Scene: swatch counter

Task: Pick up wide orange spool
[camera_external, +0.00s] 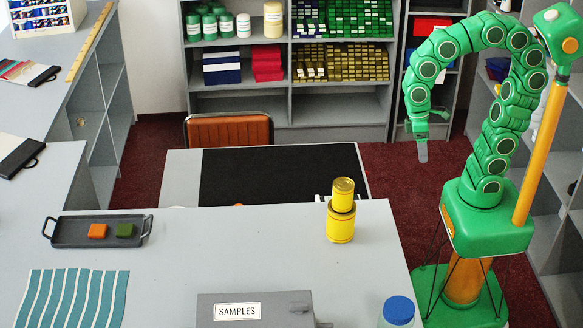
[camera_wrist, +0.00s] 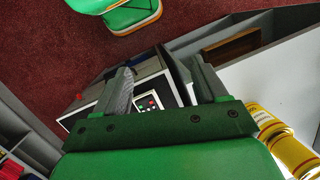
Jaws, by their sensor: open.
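I cannot clearly make out a wide orange spool in either view. A small orange sliver (camera_external: 238,205) shows at the far edge of the front counter, against the black mat; most of it is hidden, so I cannot tell what it is. My gripper (camera_external: 421,150) hangs in the air at the right, over the red carpet, beyond the counter's right end. In the wrist view my gripper (camera_wrist: 163,85) has its two grey fingers apart, with nothing held between them.
Two stacked yellow cans (camera_external: 341,222) stand at the front counter's right end. A grey tray (camera_external: 72,242) holds an orange block (camera_external: 97,231) and a green block (camera_external: 125,230). A samples box (camera_external: 275,308) and a blue-capped jar (camera_external: 398,310) stand in front. Shelves (camera_external: 238,105) line the back.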

